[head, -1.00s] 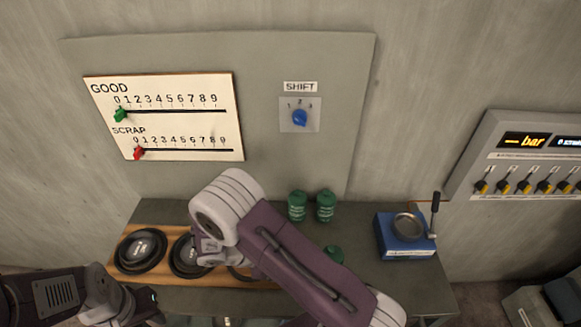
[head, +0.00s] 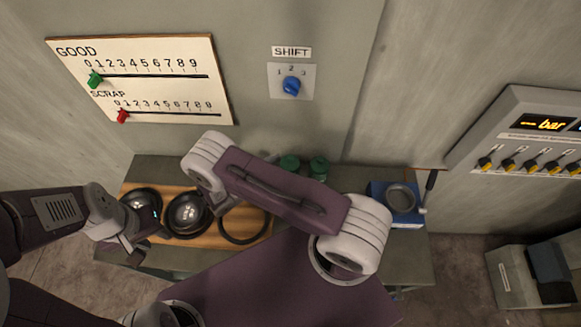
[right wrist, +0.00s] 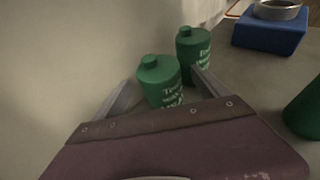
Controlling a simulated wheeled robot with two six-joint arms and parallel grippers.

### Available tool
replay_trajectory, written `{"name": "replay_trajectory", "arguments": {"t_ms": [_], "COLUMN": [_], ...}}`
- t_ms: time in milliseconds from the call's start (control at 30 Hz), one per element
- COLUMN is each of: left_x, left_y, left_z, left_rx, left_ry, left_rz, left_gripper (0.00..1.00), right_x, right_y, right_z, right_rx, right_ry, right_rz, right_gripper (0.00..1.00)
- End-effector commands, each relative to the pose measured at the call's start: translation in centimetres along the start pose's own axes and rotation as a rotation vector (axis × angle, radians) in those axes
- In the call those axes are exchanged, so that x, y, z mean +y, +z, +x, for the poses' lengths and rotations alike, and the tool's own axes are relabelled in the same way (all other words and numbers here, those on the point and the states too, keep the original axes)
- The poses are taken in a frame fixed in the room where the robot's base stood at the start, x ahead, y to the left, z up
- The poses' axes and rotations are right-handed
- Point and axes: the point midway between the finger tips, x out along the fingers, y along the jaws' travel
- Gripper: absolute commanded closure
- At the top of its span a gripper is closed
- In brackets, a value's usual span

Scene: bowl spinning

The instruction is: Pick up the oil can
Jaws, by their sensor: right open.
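Two green cans with pale lettering stand side by side at the back of the bench, a left one (head: 289,163) and a right one (head: 319,167). In the right wrist view the nearer can (right wrist: 160,82) shows between the fingers of my open right gripper (right wrist: 163,82), and the other can (right wrist: 194,52) stands just behind. I cannot tell whether the fingers reach around the nearer can. A third green object (right wrist: 304,108) is cut off at the right edge. I cannot tell which is the oil can. My left gripper (head: 132,248) hangs over the bench's left front; its jaws are unclear.
A wooden board (head: 205,238) with dark round bowls (head: 188,213) and a black ring (head: 244,238) lies on the left of the bench. A blue box (head: 407,217) with a metal ring and lever stands at the right. The wall panel rises close behind the cans.

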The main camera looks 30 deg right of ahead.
Motion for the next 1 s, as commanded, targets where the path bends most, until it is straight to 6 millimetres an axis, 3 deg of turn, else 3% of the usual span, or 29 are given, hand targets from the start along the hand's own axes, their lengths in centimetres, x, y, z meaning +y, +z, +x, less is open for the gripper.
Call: {"name": "replay_trajectory", "arguments": {"t_ms": [33, 200, 433, 467, 733, 767, 1000], "left_x": [0.0, 0.0, 0.0, 0.0, 0.0, 0.0, 0.0], "left_y": [-0.2, -0.2, -0.2, -0.2, -0.2, -0.2, -0.2], "left_z": [-1.5, -2.2, -2.0, -2.0, -2.0, -2.0, -2.0], "left_rx": [0.0, 0.001, 0.0, 0.0, 0.0, 0.0, 0.0], "left_ry": [0.0, 0.0, 0.0, 0.0, 0.0, 0.0, 0.0], "left_rz": [0.0, 0.0, 0.0, 0.0, 0.0, 0.0, 0.0], "left_gripper": [0.64, 0.64, 0.64, 0.64, 0.64, 0.64, 0.64], "right_x": [0.0, 0.1, 0.2, 0.2, 0.2, 0.2, 0.2], "right_y": [0.7, 0.3, 0.1, 0.1, 0.1, 0.1, 0.2], "right_z": [0.9, 3.4, 3.7, 3.7, 3.6, 3.6, 3.6], "right_rx": [-0.001, -0.001, 0.0, 0.0, 0.0, 0.0, -0.002], "right_ry": [-0.006, -0.003, -0.001, -0.001, -0.001, -0.001, -0.001], "right_rz": [-0.001, 0.0, 0.0, 0.0, 0.001, 0.001, 0.001], "right_gripper": [0.15, 0.15, 0.15, 0.21, 0.96, 1.0, 1.0]}}
